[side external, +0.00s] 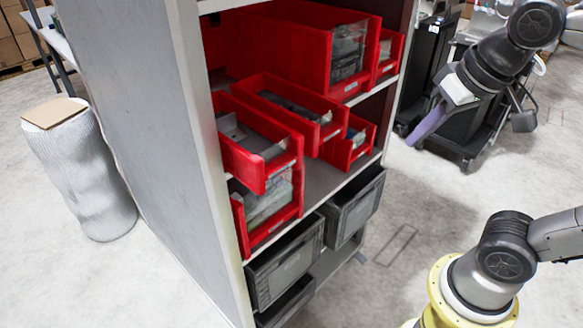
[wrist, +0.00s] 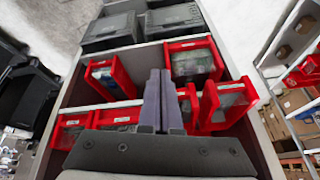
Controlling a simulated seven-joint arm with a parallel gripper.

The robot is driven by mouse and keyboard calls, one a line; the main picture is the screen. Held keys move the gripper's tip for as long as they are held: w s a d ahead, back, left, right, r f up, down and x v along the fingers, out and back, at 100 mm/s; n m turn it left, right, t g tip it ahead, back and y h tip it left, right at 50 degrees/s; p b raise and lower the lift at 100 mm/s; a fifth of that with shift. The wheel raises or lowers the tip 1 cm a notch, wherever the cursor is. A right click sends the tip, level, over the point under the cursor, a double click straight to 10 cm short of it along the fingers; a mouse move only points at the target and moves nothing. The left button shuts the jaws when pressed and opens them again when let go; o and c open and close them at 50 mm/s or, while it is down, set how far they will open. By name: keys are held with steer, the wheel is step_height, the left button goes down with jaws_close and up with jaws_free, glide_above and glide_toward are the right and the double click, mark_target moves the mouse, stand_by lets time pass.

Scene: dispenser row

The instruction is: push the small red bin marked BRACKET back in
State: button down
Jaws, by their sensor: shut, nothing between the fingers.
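Several red bins sit on the grey rack (side external: 140,120); their labels are too small to read, so I cannot tell which is marked BRACKET. On the middle level in the side view, one red bin (side external: 256,176) juts out above a larger red bin (side external: 240,222). Another long red bin (side external: 312,134) juts out beside it, and a small red bin (side external: 338,153) is to its right. My gripper (side external: 414,141) is shut and empty, right of the rack and apart from the bins. In the wrist view my shut fingers (wrist: 159,74) cover part of the bins.
A large red bin (side external: 340,90) and a narrow one (side external: 397,44) fill the upper level. Grey bins (side external: 285,275) are below. A black cart (side external: 425,70) stands behind my gripper. Open floor lies before the rack.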

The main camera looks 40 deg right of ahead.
mark_target(252, 150)
steer(key=w+a+r+n+g, duration=0.15)
steer(key=w+a, duration=0.25)
steer(key=a, duration=0.4)
steer(key=w+a+r+n, duration=0.1)
steer(key=w+a+n, duration=0.1)
steer(key=w+a, duration=0.35)
steer(key=w+a+x, duration=0.1)
steer(key=w+x, duration=0.1)
steer(key=x, duration=0.8)
steer(key=shift+a, duration=0.35)
steer(key=w, duration=1)
